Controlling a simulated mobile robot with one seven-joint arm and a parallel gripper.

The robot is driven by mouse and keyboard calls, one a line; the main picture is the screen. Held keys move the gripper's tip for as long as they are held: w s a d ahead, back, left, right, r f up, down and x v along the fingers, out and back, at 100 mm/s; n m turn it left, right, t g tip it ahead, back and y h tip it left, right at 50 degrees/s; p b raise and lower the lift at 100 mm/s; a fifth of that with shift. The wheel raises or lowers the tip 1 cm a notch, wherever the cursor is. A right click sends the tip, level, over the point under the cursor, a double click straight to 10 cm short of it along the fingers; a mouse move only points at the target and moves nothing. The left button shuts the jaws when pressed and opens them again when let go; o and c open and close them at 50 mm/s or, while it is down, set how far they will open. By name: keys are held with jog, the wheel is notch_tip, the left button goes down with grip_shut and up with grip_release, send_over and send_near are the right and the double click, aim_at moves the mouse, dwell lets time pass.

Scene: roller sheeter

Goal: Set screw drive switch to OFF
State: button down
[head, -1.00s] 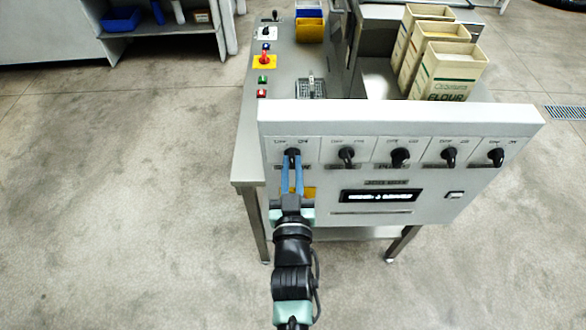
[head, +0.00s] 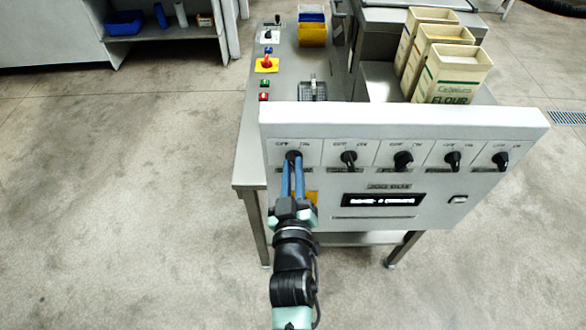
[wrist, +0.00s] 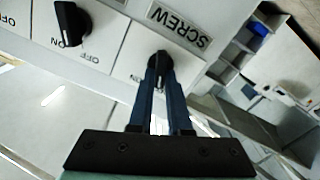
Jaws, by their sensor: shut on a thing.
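The screw drive switch (head: 293,156) is the leftmost black rotary knob on the white control panel (head: 400,118). In the wrist view, a label reading SCREW sits beside this knob (wrist: 159,64). My gripper (head: 292,168) has its two blue fingers closed on the knob; in the wrist view the fingertips (wrist: 159,78) meet at its handle. The fingers hide part of the knob. The OFF and ON marks beside it are too small or covered to read the knob's setting surely.
Several similar black knobs, the nearest (head: 348,158), sit in a row to the right. Below them is a lit display (head: 384,200). Flour boxes (head: 452,75) and a red knob on a yellow plate (head: 267,64) stand behind the panel. The floor at left is clear.

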jog(key=c, duration=0.9)
grip_release()
jog(key=shift+o, duration=0.2)
jog(key=s+b, duration=0.1)
jog(key=s, duration=1.2)
jog(key=shift+b, duration=0.4)
